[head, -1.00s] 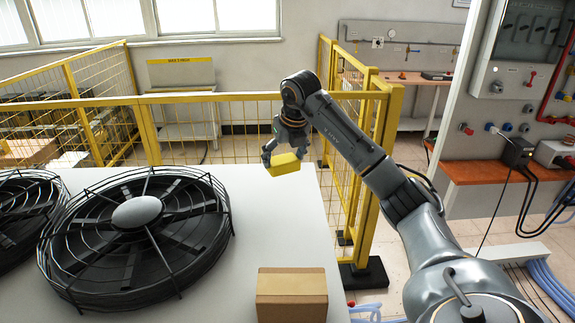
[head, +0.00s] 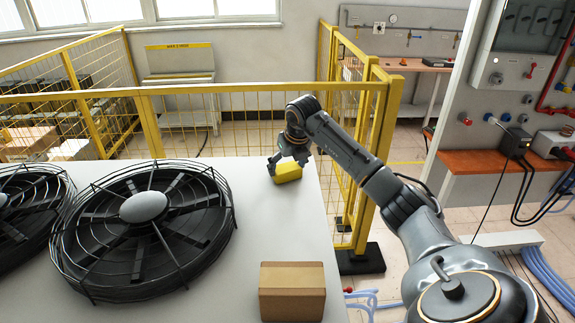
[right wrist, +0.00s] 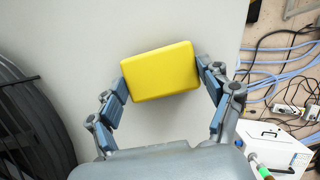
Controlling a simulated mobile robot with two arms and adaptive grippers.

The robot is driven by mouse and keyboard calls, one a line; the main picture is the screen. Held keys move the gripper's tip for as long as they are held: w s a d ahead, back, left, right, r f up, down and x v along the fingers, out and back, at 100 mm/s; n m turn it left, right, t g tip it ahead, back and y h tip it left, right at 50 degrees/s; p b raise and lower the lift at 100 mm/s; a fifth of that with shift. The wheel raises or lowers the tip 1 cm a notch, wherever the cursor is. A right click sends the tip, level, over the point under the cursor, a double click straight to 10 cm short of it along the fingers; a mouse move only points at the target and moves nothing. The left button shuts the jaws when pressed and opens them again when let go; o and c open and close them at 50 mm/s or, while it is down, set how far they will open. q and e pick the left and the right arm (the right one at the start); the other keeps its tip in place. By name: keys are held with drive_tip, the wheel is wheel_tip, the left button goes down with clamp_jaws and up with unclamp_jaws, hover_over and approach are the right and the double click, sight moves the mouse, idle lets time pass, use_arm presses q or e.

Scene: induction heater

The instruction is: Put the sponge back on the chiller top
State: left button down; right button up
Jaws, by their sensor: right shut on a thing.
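The sponge (head: 288,173) is a yellow block near the far right corner of the white chiller top (head: 262,225). My right gripper (head: 288,160) is shut on the sponge, with its fingers on two opposite sides. In the right wrist view the sponge (right wrist: 160,71) sits slightly tilted between the fingertips, over the white surface. It is at or just above the chiller top; I cannot tell whether it touches. My left gripper is not in view.
Two black fans with wire guards, the nearer one (head: 142,230) large, fill the left of the top. A cardboard box (head: 292,292) stands at the front right edge. A yellow fence (head: 230,95) runs behind. The middle of the top is clear.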

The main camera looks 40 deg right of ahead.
drive_tip(key=o, duration=1)
drive_tip(key=shift+r, duration=0.1)
drive_tip(key=shift+b+v, duration=2.4)
drive_tip(key=shift+v, duration=3.7)
